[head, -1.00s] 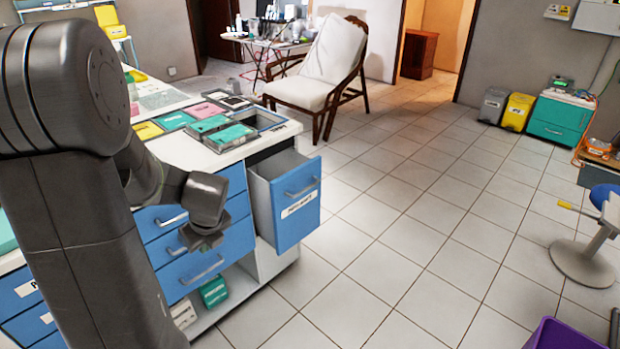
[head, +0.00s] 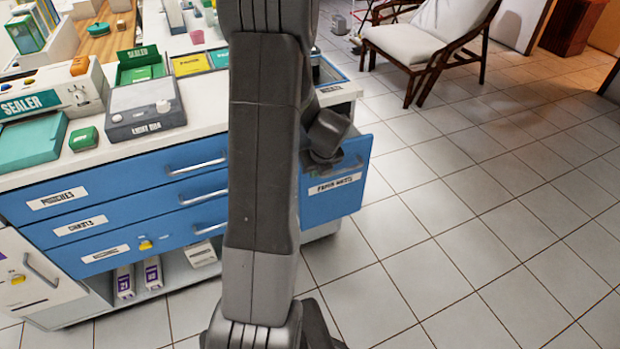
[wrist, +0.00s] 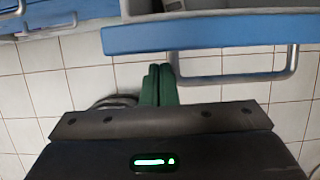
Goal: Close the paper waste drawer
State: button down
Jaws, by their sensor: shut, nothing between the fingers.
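The paper waste drawer (head: 345,198) has a blue front with a white label, and it stands out from the right end of the counter. My arm covers its left part in the head view. The wrist view shows the top edge of its blue front (wrist: 215,34), a strip of its grey inside and its metal handle (wrist: 230,79). My gripper (wrist: 159,72) is shut and empty, its green fingers together just left of the handle's left end. Whether they touch the handle or front, I cannot tell. In the head view the fingertips are hidden.
The white counter (head: 210,122) carries a sealer (head: 50,98), a grey box device (head: 145,108) and trays. Closed blue drawers (head: 160,200) with handles lie left of my arm. A cushioned chair (head: 430,45) stands behind. The tiled floor on the right is free.

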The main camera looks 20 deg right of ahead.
jog(key=shift+w+a, duration=0.1)
jog(key=shift+w, duration=0.2)
